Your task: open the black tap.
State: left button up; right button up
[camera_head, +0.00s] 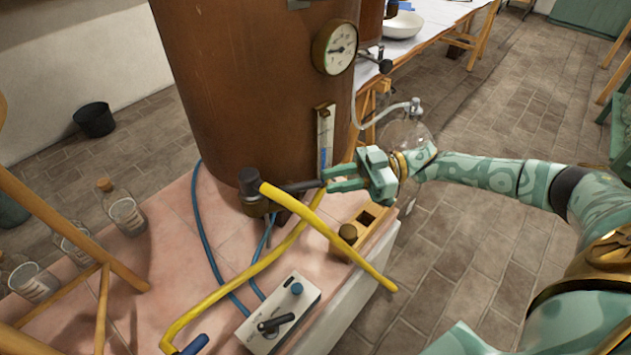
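The black tap (250,184) sits low on the front of the large brown copper vessel (240,90). Its dark lever (298,186) points right, roughly level. My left gripper is not in view.
A white control box (279,317) with a black lever stands on the pink tiled ledge (150,275). Blue hoses (205,240), a glass bottle (124,210) and wooden bars (75,230) are on the left. A round glass flask (405,133) is behind my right gripper.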

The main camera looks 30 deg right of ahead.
aim_at(315, 182)
jog(key=shift+x, duration=2.35)
